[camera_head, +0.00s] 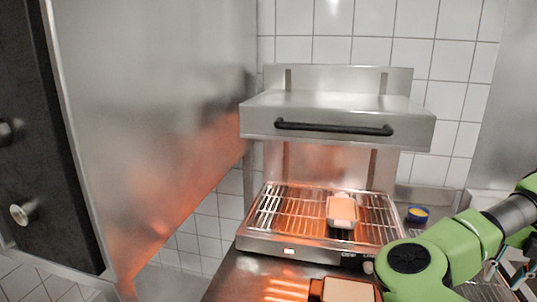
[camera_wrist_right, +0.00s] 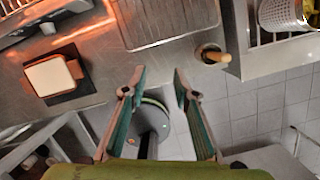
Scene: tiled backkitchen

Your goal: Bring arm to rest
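My right arm, green, comes in from the right in the head view, and its gripper (camera_head: 508,268) is partly cut off at the right edge. In the right wrist view my right gripper (camera_wrist_right: 159,73) has its two fingers apart with nothing held between them. It is above the floor beside the counter (camera_wrist_right: 110,62). My left gripper is not in view.

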